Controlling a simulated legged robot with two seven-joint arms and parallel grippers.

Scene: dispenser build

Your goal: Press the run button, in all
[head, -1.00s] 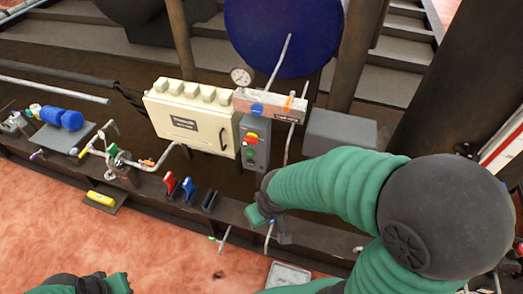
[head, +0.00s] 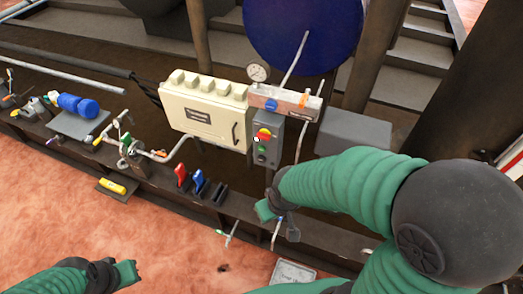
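A grey control box (head: 274,147) stands right of the cream cabinet. It carries a red and yellow knob-like button (head: 264,134) on top and a green button (head: 262,150) below; their labels are too small to read. My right gripper (head: 274,213) is below the control box, apart from the buttons, with its arm coming in from the right. The gap between its fingers is not clear. My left gripper (head: 117,273) is low at the left, over the reddish floor, far from the box. Its fingers are not clearly seen.
The cream cabinet (head: 202,112) stands left of the control box. A pressure gauge (head: 257,72) and a metal panel (head: 284,101) are above it. Red and blue handles (head: 198,181) stand on the front ledge. A grey box (head: 352,134) is at the right.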

